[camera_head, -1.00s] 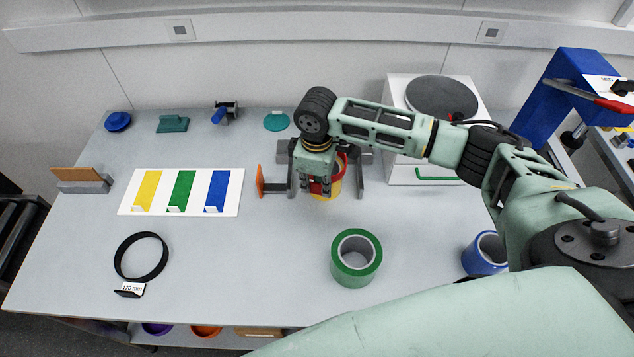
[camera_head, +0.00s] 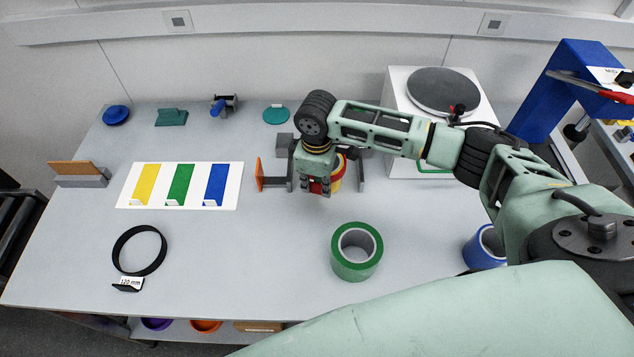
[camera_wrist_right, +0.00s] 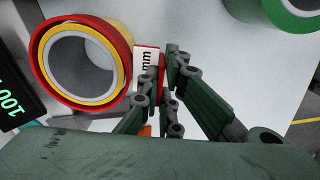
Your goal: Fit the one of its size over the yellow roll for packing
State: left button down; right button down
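The yellow roll (camera_wrist_right: 121,45) stands upright on the table, partly hidden behind my right gripper in the head view. A red ring (camera_wrist_right: 38,60) is around it in the right wrist view, with yellow rim showing inside the red. A white tag (camera_wrist_right: 147,62) reading "mm" sits at the ring's side. My right gripper (camera_head: 319,189) is at this tag, its fingers (camera_wrist_right: 165,75) close together and apparently shut on the ring's tab; the contact is partly hidden. A black ring (camera_head: 139,250) with a "120 mm" tag (camera_head: 129,284) lies at front left. My left gripper is not in view.
A green roll (camera_head: 357,251) stands in front of my right gripper and a blue roll (camera_head: 484,249) is further right. A white board (camera_head: 180,186) with coloured stripes lies left. An orange plate (camera_head: 259,174) and grey posts flank the gripper. A white box (camera_head: 398,110) stands behind.

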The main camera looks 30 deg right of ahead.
aim_at(317, 206)
jog(key=shift+f+b, duration=1.4)
jog(key=shift+f, duration=1.85)
jog(key=c, duration=1.9)
grip_release()
jog(key=shift+o, duration=0.2)
jog(key=shift+r, duration=0.1)
notch_tip(317, 206, up, 12)
jog(key=shift+f, duration=0.1)
